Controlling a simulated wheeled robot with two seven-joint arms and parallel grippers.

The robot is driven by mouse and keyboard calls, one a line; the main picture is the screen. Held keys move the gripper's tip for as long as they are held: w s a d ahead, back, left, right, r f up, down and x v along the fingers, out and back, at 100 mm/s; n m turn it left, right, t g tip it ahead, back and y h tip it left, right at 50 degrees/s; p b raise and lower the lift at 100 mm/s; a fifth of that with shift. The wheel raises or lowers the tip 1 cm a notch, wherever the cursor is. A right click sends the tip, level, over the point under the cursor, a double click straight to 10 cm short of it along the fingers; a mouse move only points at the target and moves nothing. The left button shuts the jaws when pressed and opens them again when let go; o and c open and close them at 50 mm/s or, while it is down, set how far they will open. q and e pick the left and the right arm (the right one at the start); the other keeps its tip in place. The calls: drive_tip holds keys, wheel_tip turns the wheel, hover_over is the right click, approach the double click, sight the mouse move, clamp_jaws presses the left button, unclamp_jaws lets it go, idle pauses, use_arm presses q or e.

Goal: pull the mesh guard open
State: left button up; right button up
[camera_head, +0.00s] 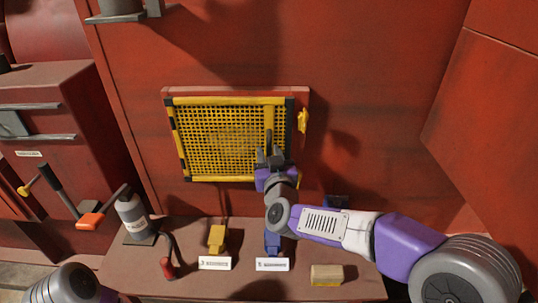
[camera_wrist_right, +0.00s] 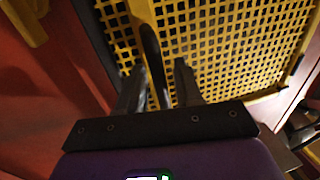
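The mesh guard (camera_head: 215,140), a yellow grid in a yellow-and-black frame, sits upright in a red surround and looks closed. It fills the upper right of the right wrist view (camera_wrist_right: 235,45). An upright bar handle (camera_head: 269,118) runs along its right side; its dark lower part (camera_wrist_right: 153,55) shows in the wrist view. My right gripper (camera_head: 270,157) is at the handle's lower end. Its fingers (camera_wrist_right: 158,85) are apart, one on each side of the bar in the picture, with gaps showing. How deep the bar lies between them is unclear. My left gripper is out of view.
A yellow latch-like part (camera_head: 303,120) is on the surround, right of the guard. Below, a ledge (camera_head: 205,285) carries a grey bottle (camera_head: 133,215), yellow (camera_head: 217,238) and blue (camera_head: 273,243) parts, labels and a tan block (camera_head: 327,275). An orange-ended lever (camera_head: 92,221) is at left.

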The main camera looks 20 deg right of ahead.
drive_tip(key=shift+w, duration=0.15)
clamp_jaws()
